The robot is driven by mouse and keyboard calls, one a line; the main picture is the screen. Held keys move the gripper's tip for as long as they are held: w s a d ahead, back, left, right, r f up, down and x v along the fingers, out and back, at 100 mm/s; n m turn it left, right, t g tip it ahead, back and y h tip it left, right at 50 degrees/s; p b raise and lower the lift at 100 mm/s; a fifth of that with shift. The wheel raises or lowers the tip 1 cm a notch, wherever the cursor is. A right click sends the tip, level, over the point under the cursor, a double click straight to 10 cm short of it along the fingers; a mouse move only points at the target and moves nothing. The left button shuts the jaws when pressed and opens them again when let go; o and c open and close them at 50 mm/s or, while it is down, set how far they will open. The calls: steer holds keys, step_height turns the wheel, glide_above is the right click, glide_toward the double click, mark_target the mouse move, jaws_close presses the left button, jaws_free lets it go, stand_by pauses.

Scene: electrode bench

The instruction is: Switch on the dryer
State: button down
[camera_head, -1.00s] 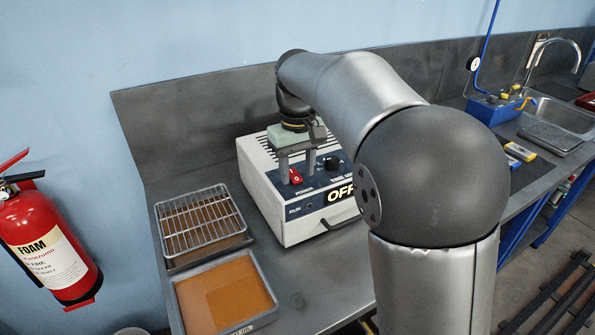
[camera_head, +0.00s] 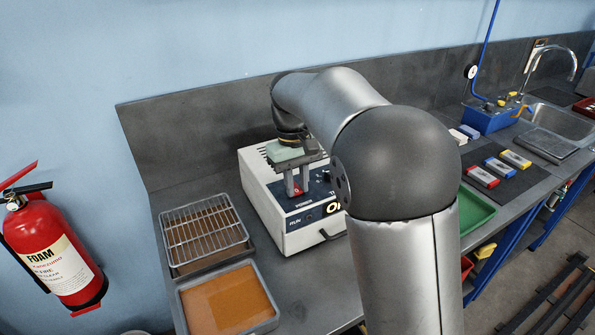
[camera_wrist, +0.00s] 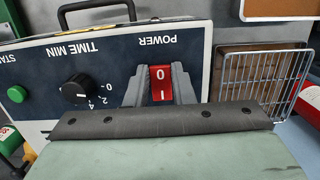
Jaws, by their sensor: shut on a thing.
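The dryer (camera_head: 258,195) is a white box with a dark blue front panel, on the bench left of my arm. Its red rocker power switch (camera_wrist: 161,84), marked 0 and I, sits under the word POWER in the wrist view. My gripper (camera_head: 297,191) is at the panel, its two grey fingers shut on the red switch, one on each side. In the wrist view the fingertips (camera_wrist: 160,80) flank it. I cannot tell which way the rocker is tipped. The black timer dial (camera_wrist: 75,90) and green start button (camera_wrist: 17,94) are apart from my gripper. My arm hides most of the status display (camera_head: 333,208); an O shows.
A wire rack tray (camera_head: 204,235) and a tray with an orange-brown sheet (camera_head: 226,302) stand left of the dryer. A fire extinguisher (camera_head: 58,252) is at far left. A green tray (camera_head: 475,211), colored blocks (camera_head: 482,177) and a sink (camera_head: 567,118) lie to the right.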

steer(key=p, duration=0.1)
steer(key=r+g+p, duration=0.1)
steer(key=shift+w+h+p, duration=0.2)
steer(key=shift+h+p, duration=0.1)
steer(key=shift+p, duration=0.05)
steer(key=shift+w+a+f+g+p, duration=0.1)
steer(key=shift+f+g+p, duration=0.25)
steer(key=shift+p, duration=0.3)
steer(key=c, duration=1.2)
jaws_free()
steer(key=shift+c, duration=0.2)
steer(key=v, duration=1.7)
steer(key=shift+a+r+p, duration=0.15)
steer(key=shift+a+p, duration=0.15)
steer(key=shift+p, duration=0.15)
steer(key=shift+w, duration=0.1)
